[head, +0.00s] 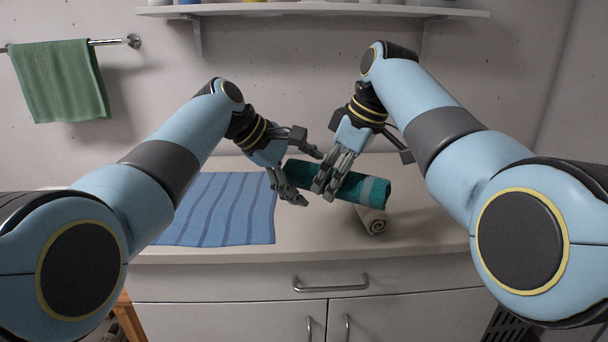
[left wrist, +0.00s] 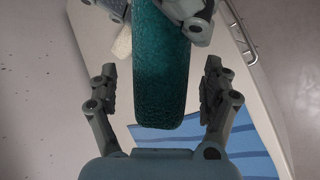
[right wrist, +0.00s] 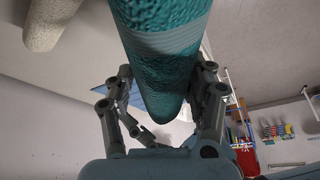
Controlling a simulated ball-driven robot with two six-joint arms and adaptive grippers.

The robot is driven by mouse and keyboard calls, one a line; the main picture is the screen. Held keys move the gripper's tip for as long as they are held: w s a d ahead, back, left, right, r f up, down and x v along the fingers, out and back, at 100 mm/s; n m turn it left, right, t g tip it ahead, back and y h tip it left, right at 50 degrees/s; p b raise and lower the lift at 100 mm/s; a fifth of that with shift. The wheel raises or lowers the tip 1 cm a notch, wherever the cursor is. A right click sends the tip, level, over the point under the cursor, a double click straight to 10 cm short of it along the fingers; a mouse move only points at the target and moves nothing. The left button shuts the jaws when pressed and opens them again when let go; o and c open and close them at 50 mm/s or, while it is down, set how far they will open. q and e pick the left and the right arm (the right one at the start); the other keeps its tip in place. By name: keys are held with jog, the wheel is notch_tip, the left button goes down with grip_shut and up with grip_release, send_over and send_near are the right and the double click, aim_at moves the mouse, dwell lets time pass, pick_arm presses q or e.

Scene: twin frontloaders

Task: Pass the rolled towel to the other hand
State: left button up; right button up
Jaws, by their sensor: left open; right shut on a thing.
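The teal rolled towel (head: 366,190) with a pale grey band is held above the counter, tilted slightly down to the right. My right gripper (head: 328,188) is shut on it around its middle-left part. It also shows in the right wrist view (right wrist: 165,75) between the right fingers (right wrist: 165,105). My left gripper (head: 302,175) is open at the towel's left end. In the left wrist view the towel's end (left wrist: 160,85) lies between the open left fingers (left wrist: 160,90), with a gap on each side.
A beige rolled towel (head: 371,220) lies on the counter (head: 430,225) below the teal one. A blue striped cloth (head: 225,205) lies flat at left. A green towel (head: 60,80) hangs on a wall rail. A shelf (head: 310,10) is above. The counter's right side is clear.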

pick_arm(q)
jog(key=c, duration=1.2)
jog(key=shift+c, duration=0.5)
pick_arm(e)
jog(key=o, duration=1.3)
